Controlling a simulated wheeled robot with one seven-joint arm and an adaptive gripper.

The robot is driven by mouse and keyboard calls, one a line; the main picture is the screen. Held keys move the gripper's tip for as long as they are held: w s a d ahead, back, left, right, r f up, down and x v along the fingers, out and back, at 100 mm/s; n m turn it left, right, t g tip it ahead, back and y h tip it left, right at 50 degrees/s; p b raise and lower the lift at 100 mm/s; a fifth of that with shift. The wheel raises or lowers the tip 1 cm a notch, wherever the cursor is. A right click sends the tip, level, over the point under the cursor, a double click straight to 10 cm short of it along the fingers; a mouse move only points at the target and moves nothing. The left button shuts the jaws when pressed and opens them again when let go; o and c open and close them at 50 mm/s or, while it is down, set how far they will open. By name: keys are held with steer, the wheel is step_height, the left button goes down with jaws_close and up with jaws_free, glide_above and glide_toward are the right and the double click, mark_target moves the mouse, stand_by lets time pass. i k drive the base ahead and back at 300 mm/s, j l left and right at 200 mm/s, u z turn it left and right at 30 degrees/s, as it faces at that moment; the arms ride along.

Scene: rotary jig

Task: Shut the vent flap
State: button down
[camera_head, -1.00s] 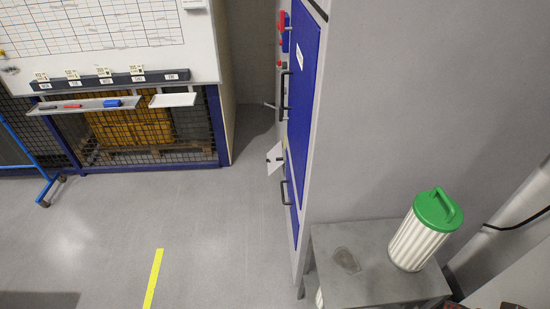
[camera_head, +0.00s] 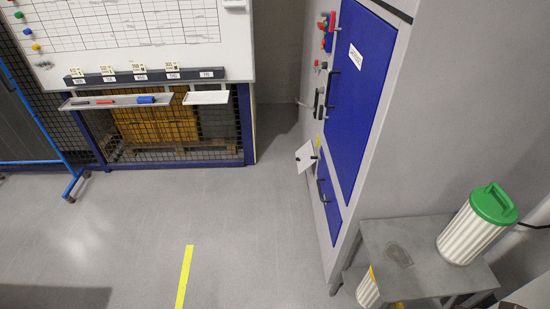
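A grey cabinet with blue doors (camera_head: 367,95) stands right of the middle in the head camera view. A small white flap (camera_head: 305,157) sticks out at an angle from its front face, between the upper and lower blue doors. A small dark knob or edge shows beside it. It appears to be the vent flap, standing open. My gripper is not in view.
A metal side table (camera_head: 415,275) carries a white canister with a green lid (camera_head: 475,228). A whiteboard (camera_head: 120,35) with a tray is at the back left. The floor (camera_head: 130,225) before the cabinet is clear, with a yellow stripe (camera_head: 184,277).

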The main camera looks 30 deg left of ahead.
mark_target(304, 156)
steer(key=j+u, duration=0.1)
steer(key=j, duration=0.45)
steer(key=i+j+u, duration=0.1)
steer(key=j, duration=0.4)
steer(key=j+u, duration=0.15)
steer(key=j, duration=0.35)
steer(key=i+j+u, duration=0.1)
steer(key=i+j, duration=0.2)
steer(key=i, duration=0.15)
steer(key=i+j+u, duration=0.15)
steer(key=i, duration=0.3)
steer(key=i+j+u, duration=0.1)
steer(key=i+j, duration=0.2)
steer(key=i, duration=0.15)
steer(key=i+j+u, duration=0.1)
steer(key=i, duration=0.35)
steer(key=i+l+u, duration=0.1)
steer(key=i+l, duration=0.2)
steer(key=i, duration=0.15)
steer(key=i+l+u, duration=0.1)
steer(key=i+l, duration=0.25)
steer(key=i, duration=0.1)
